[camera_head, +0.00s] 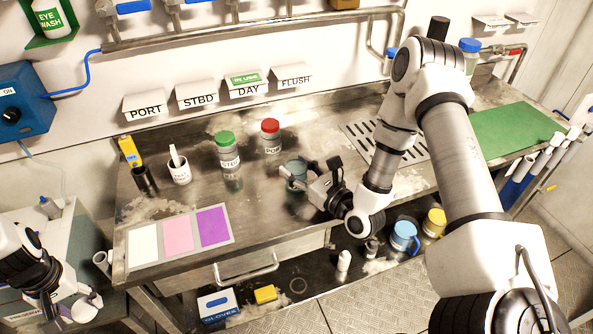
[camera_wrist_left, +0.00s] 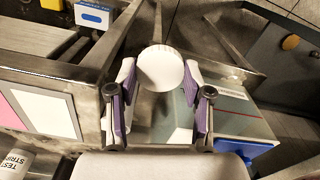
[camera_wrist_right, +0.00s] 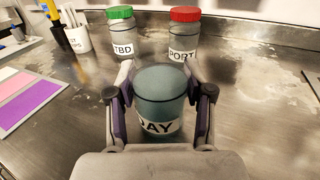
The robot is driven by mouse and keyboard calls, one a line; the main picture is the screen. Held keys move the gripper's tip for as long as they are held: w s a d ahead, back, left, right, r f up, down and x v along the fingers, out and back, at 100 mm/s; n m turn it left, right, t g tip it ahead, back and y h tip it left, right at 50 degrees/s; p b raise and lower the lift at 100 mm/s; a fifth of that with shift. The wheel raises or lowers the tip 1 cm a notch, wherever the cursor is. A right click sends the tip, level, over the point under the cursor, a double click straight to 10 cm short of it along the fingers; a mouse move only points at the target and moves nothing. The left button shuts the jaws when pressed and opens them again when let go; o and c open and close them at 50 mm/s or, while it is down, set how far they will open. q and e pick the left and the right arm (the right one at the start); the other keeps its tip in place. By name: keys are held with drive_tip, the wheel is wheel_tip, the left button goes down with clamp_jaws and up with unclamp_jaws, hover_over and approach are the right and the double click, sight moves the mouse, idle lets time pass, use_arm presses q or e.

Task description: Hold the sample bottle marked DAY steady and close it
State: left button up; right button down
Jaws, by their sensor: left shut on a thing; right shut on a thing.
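The DAY sample bottle (camera_wrist_right: 160,98) is a clear jar with teal-tinted contents and a DAY label, upright with no lid on its top. It also shows in the head view (camera_head: 296,170), partly hidden by my right gripper (camera_head: 308,178). That gripper, seen in the right wrist view (camera_wrist_right: 160,100), is shut around the bottle's sides on the bench. My left gripper (camera_head: 80,303) is at the lower left of the head view, away from the bottle. In the left wrist view it (camera_wrist_left: 157,88) is shut on a round white lid (camera_wrist_left: 160,68).
A green-lidded STBD bottle (camera_head: 229,150) and a red-lidded PORT bottle (camera_head: 270,136) stand behind the DAY bottle. A white cup (camera_head: 179,170) and a colour card (camera_head: 178,235) are to the left. A drain grate (camera_head: 360,135) and green mat (camera_head: 512,130) are right.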

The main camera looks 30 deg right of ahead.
drive_tip(key=shift+w+d+f, duration=0.1)
drive_tip(key=shift+f, duration=0.1)
drive_tip(key=shift+f, duration=0.15)
drive_tip(key=shift+c, duration=2.2)
unclamp_jaws()
drive_tip(key=shift+s+r, duration=0.2)
drive_tip(key=s, duration=0.4)
drive_tip(key=s+d, duration=0.1)
drive_tip(key=s, duration=0.6)
drive_tip(key=shift+s+d, duration=0.3)
drive_tip(key=shift+d, duration=0.05)
